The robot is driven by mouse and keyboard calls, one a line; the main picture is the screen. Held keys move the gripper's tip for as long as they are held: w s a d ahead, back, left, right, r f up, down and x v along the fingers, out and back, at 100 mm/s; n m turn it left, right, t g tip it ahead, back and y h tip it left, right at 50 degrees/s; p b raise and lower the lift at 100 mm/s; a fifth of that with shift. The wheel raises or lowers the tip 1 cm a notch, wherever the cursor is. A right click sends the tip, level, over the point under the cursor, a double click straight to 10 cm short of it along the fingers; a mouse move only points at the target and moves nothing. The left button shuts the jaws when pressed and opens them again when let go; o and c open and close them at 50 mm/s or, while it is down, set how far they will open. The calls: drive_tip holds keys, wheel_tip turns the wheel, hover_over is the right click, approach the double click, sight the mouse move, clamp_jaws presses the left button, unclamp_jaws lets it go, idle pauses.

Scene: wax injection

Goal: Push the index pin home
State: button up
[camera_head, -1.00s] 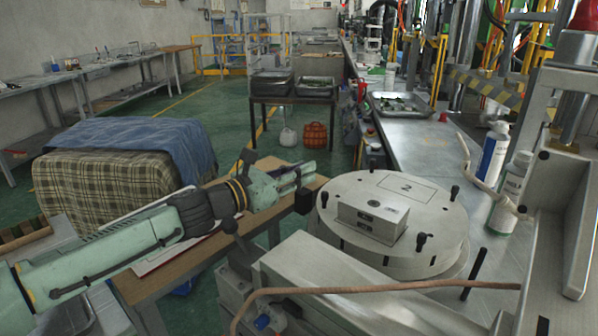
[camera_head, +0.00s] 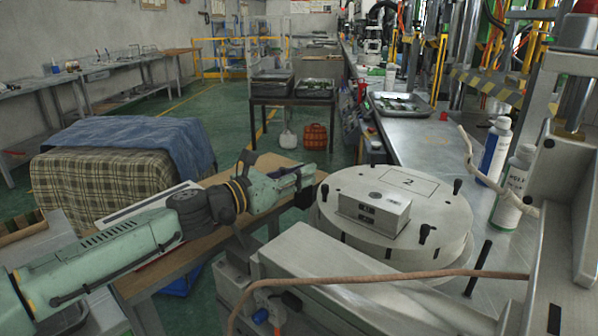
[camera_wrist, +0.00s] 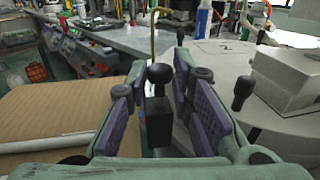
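My gripper (camera_head: 302,180) is at the left side of the round metal fixture (camera_head: 345,222) in the head view. In the wrist view my gripper (camera_wrist: 162,108) has its two purple-padded fingers apart. A black round-headed knob on a stem (camera_wrist: 159,74), which looks like the index pin, stands upright between the fingers, above a dark square block (camera_wrist: 156,125). Gaps show on both sides, so the pads do not seem to touch it. How deep the pin sits cannot be seen. In the head view the gripper largely hides this spot.
A grey metal block (camera_head: 374,211) sits on the fixture's top. Other black knobs stand at its rim, one at the front (camera_head: 425,233). A brown hose (camera_head: 380,281) crosses the front. Bottles (camera_head: 512,187) stand at right. A wooden table (camera_head: 190,245) lies under my arm.

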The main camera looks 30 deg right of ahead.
drive_tip(key=o, duration=0.3)
drive_tip(key=shift+r, duration=0.1)
drive_tip(key=a, duration=0.4)
drive_tip(key=s+a, duration=0.1)
drive_tip(key=a, duration=0.7)
drive_tip(key=shift+s, duration=0.3)
